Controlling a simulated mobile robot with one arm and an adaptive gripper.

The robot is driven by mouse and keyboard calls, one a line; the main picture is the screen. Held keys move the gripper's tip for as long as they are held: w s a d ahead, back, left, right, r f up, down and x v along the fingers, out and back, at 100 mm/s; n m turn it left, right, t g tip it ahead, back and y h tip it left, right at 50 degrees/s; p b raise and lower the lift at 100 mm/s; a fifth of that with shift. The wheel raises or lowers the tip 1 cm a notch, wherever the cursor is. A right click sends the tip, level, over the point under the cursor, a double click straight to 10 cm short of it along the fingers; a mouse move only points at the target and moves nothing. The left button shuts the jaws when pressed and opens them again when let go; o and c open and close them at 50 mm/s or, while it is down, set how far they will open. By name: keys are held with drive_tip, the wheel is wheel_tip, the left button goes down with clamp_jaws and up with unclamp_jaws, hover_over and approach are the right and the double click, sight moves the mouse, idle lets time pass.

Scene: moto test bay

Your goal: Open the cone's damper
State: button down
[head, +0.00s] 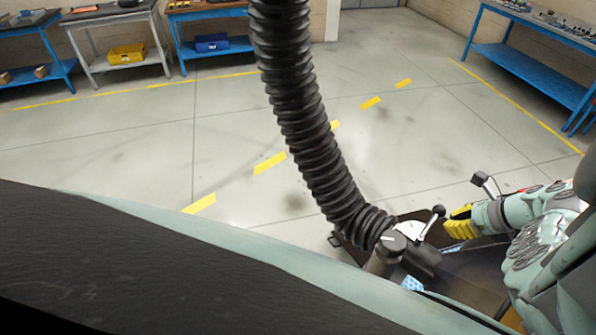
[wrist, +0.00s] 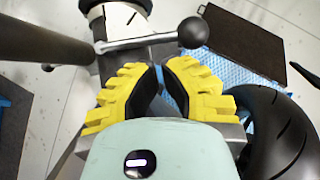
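The cone (head: 383,258) is a dark grey fitting at the lower end of the black ribbed hose (head: 305,110). Its damper lever (head: 430,223) is a thin rod with a black ball knob, beside a pale plate with markings. In the wrist view the lever (wrist: 145,42) runs sideways from the cone's collar (wrist: 115,20) to the ball knob (wrist: 193,32), just beyond my fingertips. My gripper (wrist: 163,70) has yellow fingers with dark pads, a narrow gap between them and nothing held. In the head view my gripper (head: 458,223) is just right of the knob, apart from it.
A black tyre (wrist: 280,135) is close to the right of my gripper. A blue patterned surface (wrist: 240,68) and a dark flat panel (wrist: 258,40) lie beyond. Blue workbenches (head: 525,70) stand far off; the floor (head: 120,145) between is clear.

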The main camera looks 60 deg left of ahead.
sight(430, 224)
drive_tip(key=shift+x, duration=1.5)
drive_tip(key=shift+a+f+b, duration=0.1)
drive_tip(key=shift+a+b, duration=0.05)
drive_tip(key=shift+b, duration=0.15)
